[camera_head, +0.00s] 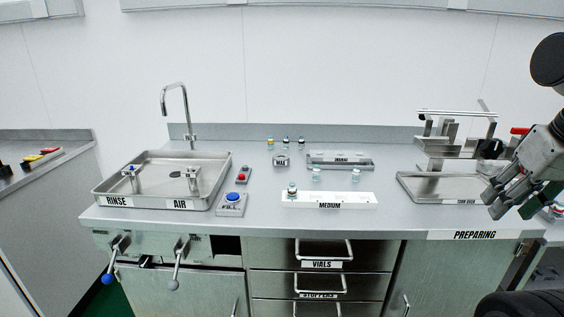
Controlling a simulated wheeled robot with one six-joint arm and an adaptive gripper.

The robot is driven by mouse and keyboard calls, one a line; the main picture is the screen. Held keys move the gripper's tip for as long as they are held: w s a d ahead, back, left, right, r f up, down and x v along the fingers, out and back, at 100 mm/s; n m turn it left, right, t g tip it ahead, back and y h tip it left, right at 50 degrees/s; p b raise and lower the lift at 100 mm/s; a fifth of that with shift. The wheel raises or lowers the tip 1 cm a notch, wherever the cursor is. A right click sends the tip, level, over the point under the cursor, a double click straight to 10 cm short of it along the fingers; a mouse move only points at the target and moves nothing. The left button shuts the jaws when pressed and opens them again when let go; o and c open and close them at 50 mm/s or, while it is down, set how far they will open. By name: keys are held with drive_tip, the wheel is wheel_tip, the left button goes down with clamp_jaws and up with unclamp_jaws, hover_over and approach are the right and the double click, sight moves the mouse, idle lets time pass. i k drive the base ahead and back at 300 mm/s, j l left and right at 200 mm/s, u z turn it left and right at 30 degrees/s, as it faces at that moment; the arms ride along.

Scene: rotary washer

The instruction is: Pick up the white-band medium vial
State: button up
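A small vial with a dark top (292,190) stands at the left end of the white holder labelled MEDIUM (345,201). Two pale, clear-looking vials, one on the left (316,174) and one on the right (355,175), stand upright just behind that holder. Several small vials (285,141) with coloured parts stand in a row at the back of the counter. The vials are too small to tell which has a white band. My gripper (512,210) is at the far right, well away from the vials. Its fingers look apart, with nothing seen between them.
A sink tray (217,192) labelled RINSE and AIR with a tall faucet (176,95) is on the left. Red and blue buttons (232,197) stand beside it. A long metal tray (340,166) is behind the vials. A metal rack (440,180) stands at right, near my arm.

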sight(356, 173)
drive_tip(key=i+l, duration=0.1)
drive_tip(key=i, duration=0.75)
